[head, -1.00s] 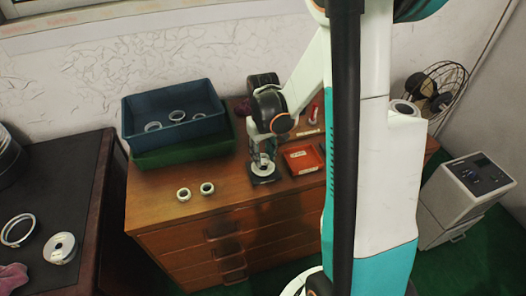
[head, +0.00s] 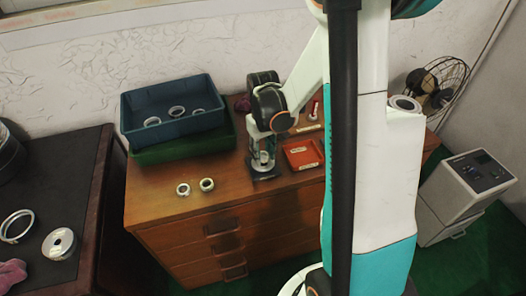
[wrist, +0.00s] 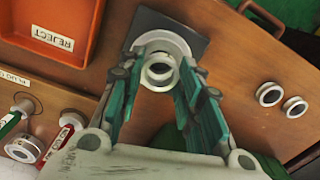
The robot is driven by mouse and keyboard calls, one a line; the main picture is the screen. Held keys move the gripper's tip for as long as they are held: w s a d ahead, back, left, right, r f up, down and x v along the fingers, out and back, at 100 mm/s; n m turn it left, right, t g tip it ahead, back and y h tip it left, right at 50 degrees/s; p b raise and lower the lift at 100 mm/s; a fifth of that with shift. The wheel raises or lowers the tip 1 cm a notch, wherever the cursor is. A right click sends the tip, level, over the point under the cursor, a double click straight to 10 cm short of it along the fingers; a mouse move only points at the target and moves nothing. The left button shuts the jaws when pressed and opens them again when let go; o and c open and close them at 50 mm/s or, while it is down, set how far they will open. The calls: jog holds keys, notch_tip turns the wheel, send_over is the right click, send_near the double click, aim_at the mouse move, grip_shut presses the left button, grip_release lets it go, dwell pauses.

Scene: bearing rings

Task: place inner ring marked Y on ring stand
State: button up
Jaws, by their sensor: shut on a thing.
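My gripper (wrist: 160,65) is shut on a pale metal inner ring (wrist: 158,76), seen between its fingertips in the wrist view. I cannot read any mark on the ring. The ring stand has a dark square base and a pale round disc (wrist: 178,42), right at the fingertips in the wrist view. The held ring overlaps the disc, and I cannot tell whether they touch. In the head view my gripper (head: 263,154) points down over the stand's dark base (head: 268,175). The fingers largely hide the ring and stand there.
Two loose rings (head: 183,189) (head: 207,184) lie left of the stand on the wooden chest (head: 150,215). A red REJECT tray (head: 290,151) is close on its right. A blue crate (head: 165,135) with several rings stands behind left. Plug gauges (wrist: 62,140) show in the wrist view.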

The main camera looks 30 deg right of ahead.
jog(key=shift+f+b, duration=0.55)
jog(key=shift+f, duration=0.25)
jog(key=o, duration=1.1)
jog(key=shift+o, duration=0.2)
notch_tip(320, 180, up, 12)
